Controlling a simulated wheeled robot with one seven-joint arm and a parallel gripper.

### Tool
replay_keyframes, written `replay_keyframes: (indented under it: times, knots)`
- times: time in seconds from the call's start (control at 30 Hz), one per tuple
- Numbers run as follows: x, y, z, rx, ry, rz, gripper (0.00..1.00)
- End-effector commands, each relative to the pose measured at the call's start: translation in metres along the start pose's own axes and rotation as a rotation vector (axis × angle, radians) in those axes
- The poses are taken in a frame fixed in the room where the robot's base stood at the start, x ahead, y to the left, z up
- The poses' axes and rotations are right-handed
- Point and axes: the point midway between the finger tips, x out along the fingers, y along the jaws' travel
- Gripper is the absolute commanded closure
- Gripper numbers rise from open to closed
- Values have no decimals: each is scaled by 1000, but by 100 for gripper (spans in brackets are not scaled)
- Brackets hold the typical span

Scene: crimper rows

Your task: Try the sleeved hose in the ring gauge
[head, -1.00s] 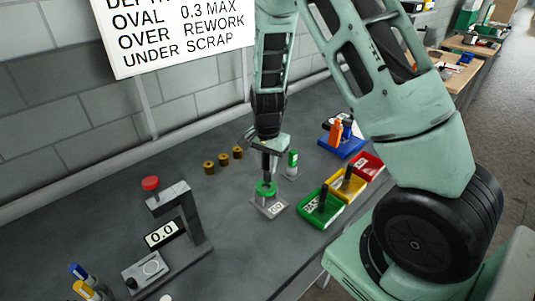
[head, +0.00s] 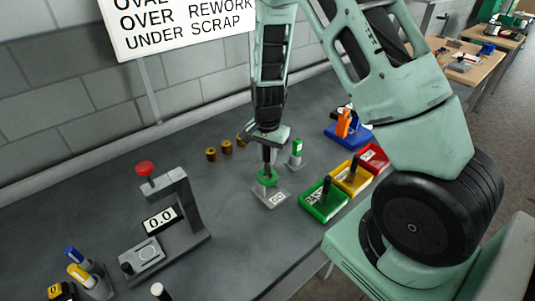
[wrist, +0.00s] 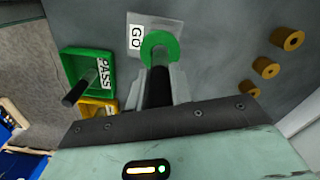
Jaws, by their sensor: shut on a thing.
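The ring gauge is a green ring (head: 267,177) on a grey plate (head: 272,200) marked GO. It also shows in the wrist view, the ring (wrist: 172,40) at top centre. My gripper (head: 267,150) is shut on a black hose (wrist: 158,88) and holds it upright over the ring. The hose's lower end, with a pale grey part that looks like its sleeve (wrist: 160,56), is at the ring's hole. I cannot tell how deep it sits, as the ring and fingers hide it.
Green (head: 318,206), yellow (head: 360,181) and red (head: 378,157) trays stand to the right; green and yellow hold black pieces. Brass sleeves (head: 226,147) lie behind. A gauge stand (head: 190,212) reading 0.0 is at left.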

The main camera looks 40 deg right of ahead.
Motion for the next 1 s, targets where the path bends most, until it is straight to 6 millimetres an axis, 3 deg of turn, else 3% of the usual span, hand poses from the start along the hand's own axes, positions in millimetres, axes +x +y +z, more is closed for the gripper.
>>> replay_keyframes:
  times: [1.0]
  knots:
    - [8, 0, 0, 0, 0, 0, 100]
